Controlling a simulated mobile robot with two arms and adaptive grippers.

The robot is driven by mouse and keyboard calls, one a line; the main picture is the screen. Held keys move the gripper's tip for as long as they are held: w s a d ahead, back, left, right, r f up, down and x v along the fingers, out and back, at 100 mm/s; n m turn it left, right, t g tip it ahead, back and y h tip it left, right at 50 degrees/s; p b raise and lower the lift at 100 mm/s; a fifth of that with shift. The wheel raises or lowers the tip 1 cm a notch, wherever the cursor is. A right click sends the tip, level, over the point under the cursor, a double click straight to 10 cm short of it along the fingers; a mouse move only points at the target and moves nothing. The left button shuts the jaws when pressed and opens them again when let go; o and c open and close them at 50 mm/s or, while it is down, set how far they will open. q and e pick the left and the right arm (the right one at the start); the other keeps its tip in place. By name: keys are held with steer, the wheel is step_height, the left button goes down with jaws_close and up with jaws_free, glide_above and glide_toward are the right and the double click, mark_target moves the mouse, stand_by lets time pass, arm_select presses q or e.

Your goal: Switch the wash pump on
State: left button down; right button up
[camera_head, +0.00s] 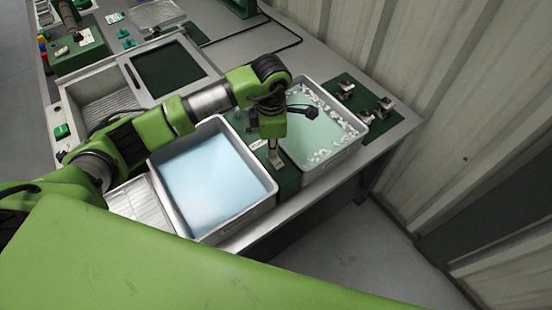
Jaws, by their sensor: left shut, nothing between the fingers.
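My left arm reaches in from the left across the bench, and its gripper (275,160) points down over a dark green block (287,181) between two tubs. The gripper is shut and empty. Its fingertips are at or just above the block; I cannot tell whether they touch it. The gripper and wrist hide much of the block, and no switch on it can be made out. The left tub (213,184) holds pale blue liquid. The right tub (319,127) holds greenish liquid with white foam along its edges. My right gripper is not in view.
A small bright green switch-like part (62,131) sits on the bench's left side. A dark green mat (376,125) with small metal parts lies right of the foamy tub. A corrugated wall (430,90) closes off the right side. The floor (350,250) before the bench is clear.

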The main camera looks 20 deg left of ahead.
arm_select(q)
steer(key=shift+f, duration=0.3)
steer(key=shift+r, duration=0.15)
steer(key=shift+r+p, duration=1.65)
steer(key=shift+r, duration=1.8)
